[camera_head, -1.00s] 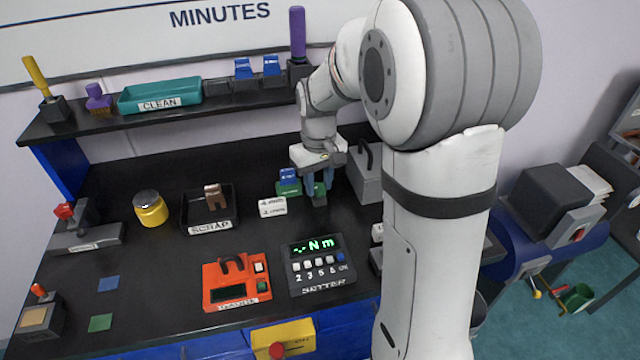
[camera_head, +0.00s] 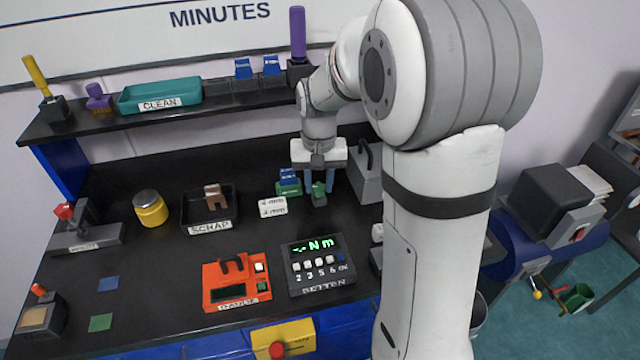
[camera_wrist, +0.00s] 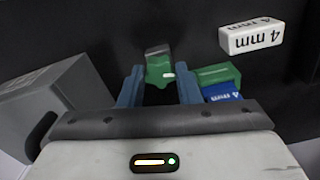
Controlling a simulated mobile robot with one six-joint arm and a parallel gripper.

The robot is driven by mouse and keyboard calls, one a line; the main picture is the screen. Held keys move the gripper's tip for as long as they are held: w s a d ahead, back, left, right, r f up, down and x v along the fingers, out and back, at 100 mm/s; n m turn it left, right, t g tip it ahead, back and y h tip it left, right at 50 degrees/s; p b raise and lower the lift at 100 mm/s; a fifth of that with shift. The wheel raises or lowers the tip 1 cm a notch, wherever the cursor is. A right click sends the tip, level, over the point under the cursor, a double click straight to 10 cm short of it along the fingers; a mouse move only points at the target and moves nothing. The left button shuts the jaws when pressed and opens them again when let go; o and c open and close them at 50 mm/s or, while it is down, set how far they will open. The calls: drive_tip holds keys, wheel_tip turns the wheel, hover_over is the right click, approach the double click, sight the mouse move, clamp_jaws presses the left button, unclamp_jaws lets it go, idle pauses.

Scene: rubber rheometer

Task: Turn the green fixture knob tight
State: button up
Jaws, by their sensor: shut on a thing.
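The green fixture knob (camera_wrist: 160,70) sits between my two blue fingers in the wrist view and carries a small white mark. It also shows low between the fingers in the head view (camera_head: 318,188), partly covered by them. My gripper (camera_head: 319,187) points down over the fixture at the back of the bench. In the wrist view my gripper (camera_wrist: 159,84) is shut on the knob, with a finger on each side. A grey part (camera_wrist: 157,49) of the fixture shows just beyond the knob.
A green block (camera_wrist: 218,73) with a blue 4 mm piece (camera_wrist: 222,92) stands close beside one finger. A white 4 mm label block (camera_wrist: 252,37) lies near. A grey handled box (camera_head: 368,185) stands close right. The torque setter (camera_head: 320,268) is in front.

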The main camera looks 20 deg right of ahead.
drive_tip(key=m, duration=0.4)
drive_tip(key=o, duration=0.9)
drive_tip(key=shift+c, duration=0.2)
